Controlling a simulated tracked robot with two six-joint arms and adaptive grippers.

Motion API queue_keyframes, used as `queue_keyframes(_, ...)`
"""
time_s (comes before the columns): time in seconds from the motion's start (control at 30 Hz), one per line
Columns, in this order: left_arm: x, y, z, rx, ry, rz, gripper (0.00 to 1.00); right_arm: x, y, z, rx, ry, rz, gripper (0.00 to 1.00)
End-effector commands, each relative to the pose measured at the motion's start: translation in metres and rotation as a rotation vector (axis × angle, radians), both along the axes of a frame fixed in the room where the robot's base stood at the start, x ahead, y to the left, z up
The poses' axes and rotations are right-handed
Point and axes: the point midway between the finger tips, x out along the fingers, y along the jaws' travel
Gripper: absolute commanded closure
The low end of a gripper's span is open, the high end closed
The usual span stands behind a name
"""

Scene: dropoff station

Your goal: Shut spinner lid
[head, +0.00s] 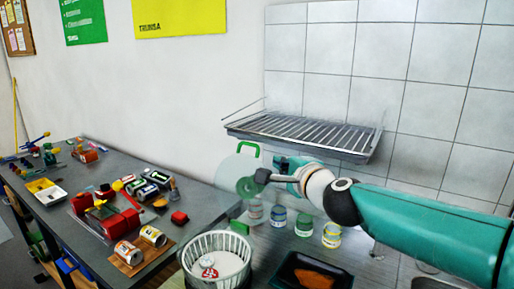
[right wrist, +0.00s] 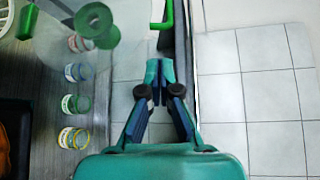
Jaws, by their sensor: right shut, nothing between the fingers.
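The spinner is a white slatted basket (head: 190,262) at the front edge of the counter, open at the top, with a small red-and-white item inside. Its clear lid (head: 229,170) stands raised behind the basket, with a green round knob (head: 246,187) and a green loop handle (head: 247,146) at its top. In the right wrist view the lid (right wrist: 55,40) is at upper left and the handle (right wrist: 168,14) is at the top. My right gripper (head: 262,176) is shut and empty beside the lid; contact cannot be told. Its fingertips (right wrist: 159,66) lie just below the handle in the wrist view.
Several labelled jars (head: 304,224) stand on the counter under my right arm. A black tray (head: 284,276) with orange-brown contents is in front. A wire rack (head: 300,132) is fixed to the tiled wall above. A grey table (head: 200,203) with cans and toys is at left.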

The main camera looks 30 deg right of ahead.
Motion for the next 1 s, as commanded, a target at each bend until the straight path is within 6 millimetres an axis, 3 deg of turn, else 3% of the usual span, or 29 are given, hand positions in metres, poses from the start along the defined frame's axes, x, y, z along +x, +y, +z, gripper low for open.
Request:
queue_keyframes(0.17,-0.001,0.000,-0.001,0.000,0.001,0.000,0.60,0.011,-0.005,-0.001,0.001,-0.003,-0.007,1.00)
queue_keyframes(0.6,0.000,0.000,0.001,0.000,0.001,0.000,0.60,0.081,-0.013,-0.011,0.000,-0.001,-0.004,1.00)
queue_keyframes(0.8,0.000,0.000,0.003,0.000,0.001,0.000,0.60,0.096,-0.013,-0.013,0.001,-0.002,-0.001,1.00)
queue_keyframes(1.0,0.000,0.000,0.003,0.000,0.001,0.000,0.60,0.098,-0.013,-0.013,0.001,-0.002,0.000,1.00)
